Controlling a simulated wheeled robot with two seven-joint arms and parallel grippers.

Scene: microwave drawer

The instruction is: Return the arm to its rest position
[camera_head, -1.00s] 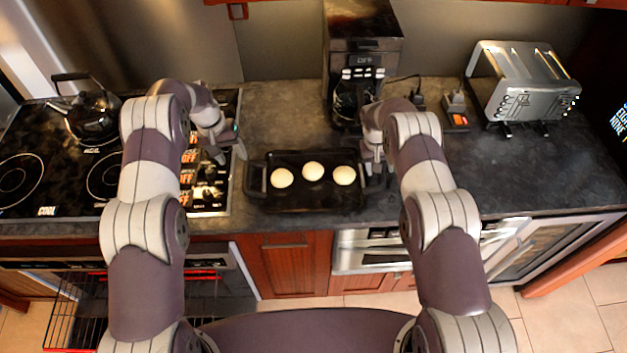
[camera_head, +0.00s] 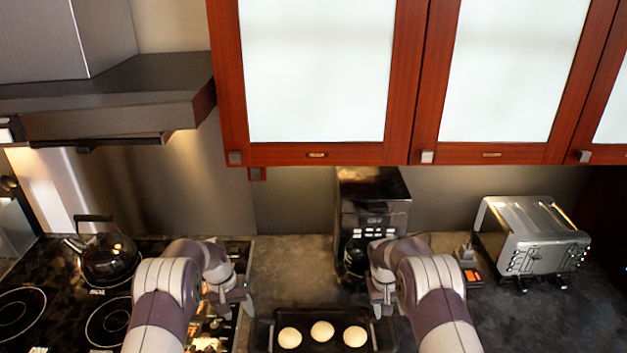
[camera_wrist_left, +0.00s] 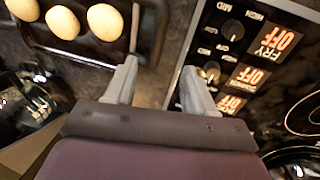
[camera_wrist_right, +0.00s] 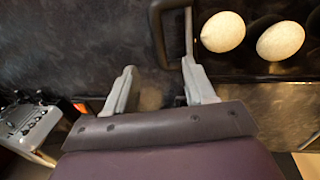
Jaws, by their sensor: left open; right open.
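My left gripper (camera_head: 236,304) is over the counter between the cooktop and the black tray (camera_head: 262,333). In the left wrist view it (camera_wrist_left: 157,88) is open, with nothing between its fingers, beside the tray's handle. My right gripper (camera_head: 380,303) is at the tray's right end. In the right wrist view it (camera_wrist_right: 160,88) is open and empty; the tray handle (camera_wrist_right: 158,30) lies just beyond its fingertips. The tray holds three pale round items (camera_head: 322,331) in a row. Both arms are bent over the counter, and their lower parts are out of the head view.
A coffee maker (camera_head: 375,205) stands behind the tray, close to my right arm. A toaster (camera_head: 533,240) is at the right and a kettle (camera_head: 108,256) on the cooktop (camera_head: 60,290) at the left. Upper cabinets (camera_head: 320,70) and a range hood (camera_head: 110,105) overhang the counter.

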